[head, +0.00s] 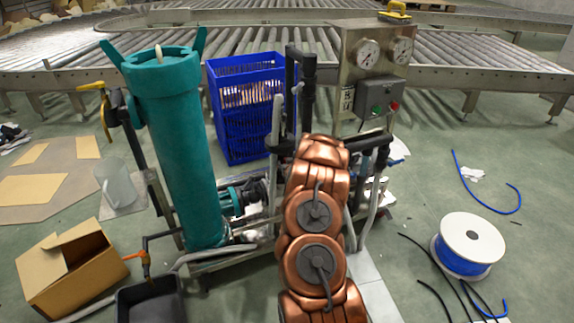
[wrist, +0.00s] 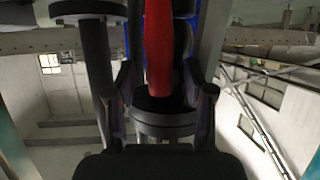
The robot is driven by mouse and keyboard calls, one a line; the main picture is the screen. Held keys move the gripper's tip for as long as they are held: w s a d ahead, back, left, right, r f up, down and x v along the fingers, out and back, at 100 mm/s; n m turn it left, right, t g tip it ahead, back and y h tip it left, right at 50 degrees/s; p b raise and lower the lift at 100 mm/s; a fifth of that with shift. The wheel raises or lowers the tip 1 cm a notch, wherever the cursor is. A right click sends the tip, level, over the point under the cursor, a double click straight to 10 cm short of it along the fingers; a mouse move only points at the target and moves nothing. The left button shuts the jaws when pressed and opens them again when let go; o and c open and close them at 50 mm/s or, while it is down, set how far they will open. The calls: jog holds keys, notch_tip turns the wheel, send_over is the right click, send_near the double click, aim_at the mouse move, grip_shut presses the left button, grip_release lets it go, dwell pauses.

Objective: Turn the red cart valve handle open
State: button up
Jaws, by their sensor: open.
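In the wrist view a red valve handle (wrist: 158,45) stands upright in the middle, running from the top edge down to a dark round fitting (wrist: 165,120). My gripper (wrist: 158,75) is open, with one dark finger on each side of the handle. Gaps show between the fingers and the handle, so I see no grip on it. In the head view the red handle and my gripper are hidden behind my copper arm, which reaches toward the cart. The cart carries a tall teal filter cylinder (head: 178,150) and a steel gauge panel (head: 368,65).
A blue crate (head: 245,125) stands behind the cart. A dark vertical pipe (wrist: 98,70) is left of my gripper in the wrist view. A cardboard box (head: 75,270), a black tub (head: 150,300) and a cable spool (head: 467,245) stand on the floor. Roller conveyors (head: 460,50) run behind.

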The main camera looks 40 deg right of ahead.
jog(key=v, duration=1.1)
jog(key=shift+s, duration=0.3)
jog(key=shift+a+r, duration=0.15)
